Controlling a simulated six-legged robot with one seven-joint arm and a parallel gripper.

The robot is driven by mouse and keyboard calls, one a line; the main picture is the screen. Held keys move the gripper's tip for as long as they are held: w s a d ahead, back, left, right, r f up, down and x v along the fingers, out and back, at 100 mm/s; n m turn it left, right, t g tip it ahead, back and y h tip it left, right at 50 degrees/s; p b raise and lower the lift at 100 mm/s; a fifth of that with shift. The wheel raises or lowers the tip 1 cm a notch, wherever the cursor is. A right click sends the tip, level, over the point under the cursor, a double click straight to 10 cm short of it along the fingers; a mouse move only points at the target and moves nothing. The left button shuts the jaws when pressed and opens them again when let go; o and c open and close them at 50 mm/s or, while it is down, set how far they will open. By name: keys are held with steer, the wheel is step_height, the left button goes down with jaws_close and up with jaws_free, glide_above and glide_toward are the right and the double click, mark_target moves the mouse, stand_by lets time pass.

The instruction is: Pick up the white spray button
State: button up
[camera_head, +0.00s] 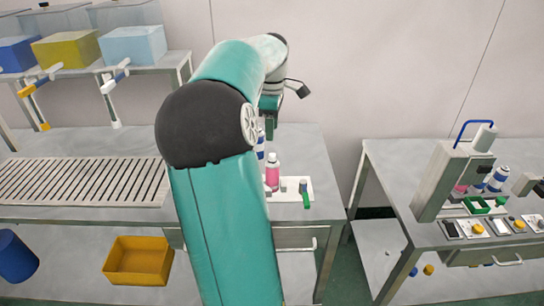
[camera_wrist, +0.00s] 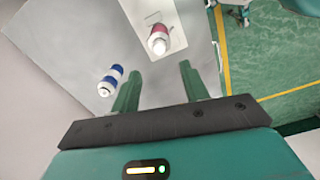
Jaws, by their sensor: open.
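My gripper (camera_wrist: 160,74) is open, with two green fingers apart and nothing between them. It hangs over the table (camera_head: 308,150) behind my arm in the head view, where its fingers are mostly hidden. A pink bottle (camera_head: 272,178) with a white top stands on a white plate (camera_head: 295,184). In the wrist view the pink bottle (camera_wrist: 157,32) shows its white top (camera_wrist: 159,46) beyond the fingertips. I cannot tell whether this top is the white spray button. No separate white button is clear.
A blue and white can (camera_wrist: 112,79) stands near the bottle, left of the fingers in the wrist view. A green-handled item (camera_head: 305,195) lies on the plate. A bench with a press (camera_head: 453,180) stands at right. A slatted rack (camera_head: 85,182) is at left.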

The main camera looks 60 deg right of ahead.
mark_target(272, 154)
step_height(272, 154, down, 8)
steer(key=shift+f, duration=0.2)
stand_by(0.3)
jaws_close()
